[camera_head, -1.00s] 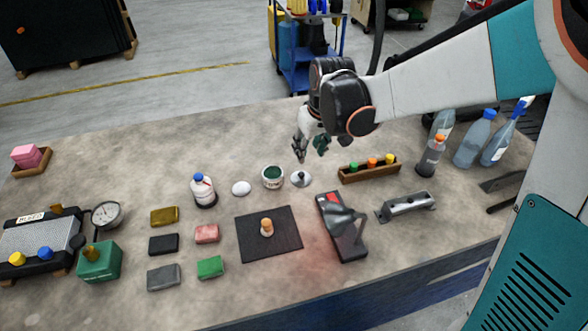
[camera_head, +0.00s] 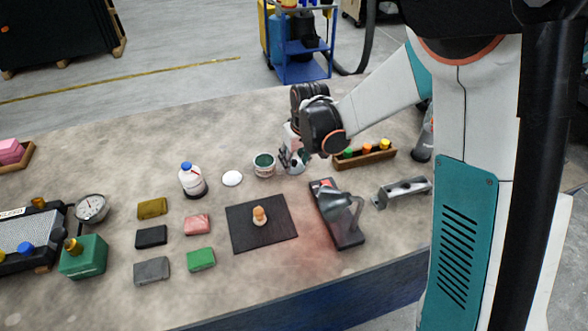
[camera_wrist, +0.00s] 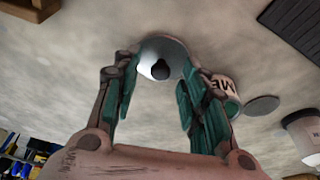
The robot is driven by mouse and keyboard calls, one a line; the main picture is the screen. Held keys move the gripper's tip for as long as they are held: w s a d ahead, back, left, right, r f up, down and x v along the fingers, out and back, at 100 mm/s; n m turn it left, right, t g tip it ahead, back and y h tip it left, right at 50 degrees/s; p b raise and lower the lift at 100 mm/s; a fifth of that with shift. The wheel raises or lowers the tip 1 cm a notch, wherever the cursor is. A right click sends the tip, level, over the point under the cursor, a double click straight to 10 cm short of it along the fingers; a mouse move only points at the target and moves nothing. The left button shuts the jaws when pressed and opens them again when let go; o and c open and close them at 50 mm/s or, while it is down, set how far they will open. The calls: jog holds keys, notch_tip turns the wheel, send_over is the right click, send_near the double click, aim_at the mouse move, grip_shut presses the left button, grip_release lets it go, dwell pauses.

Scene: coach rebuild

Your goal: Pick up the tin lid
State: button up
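The tin lid is a grey metal disc with a dark knob, showing in the wrist view (camera_wrist: 158,46) between and just beyond my fingertips. My gripper (camera_wrist: 160,75) is open, with one green-padded finger on each side of the knob and a gap to it. In the head view my gripper (camera_head: 292,160) is down over the lid's place, right of the tin, and largely hides the lid. The open tin (camera_head: 264,166) has a pale label and a green inside; it also shows beside the right finger in the wrist view (camera_wrist: 224,84).
A white disc (camera_head: 232,178) and a blue-capped bottle (camera_head: 192,181) stand left of the tin. A wooden rack with coloured caps (camera_head: 366,157) is close on the right. A dark mat (camera_head: 240,236) with a small figure and a clamp-like tool (camera_head: 345,220) lie in front.

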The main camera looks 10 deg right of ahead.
jog(key=shift+f, duration=0.15)
jog(key=shift+c, duration=0.4)
grip_shut()
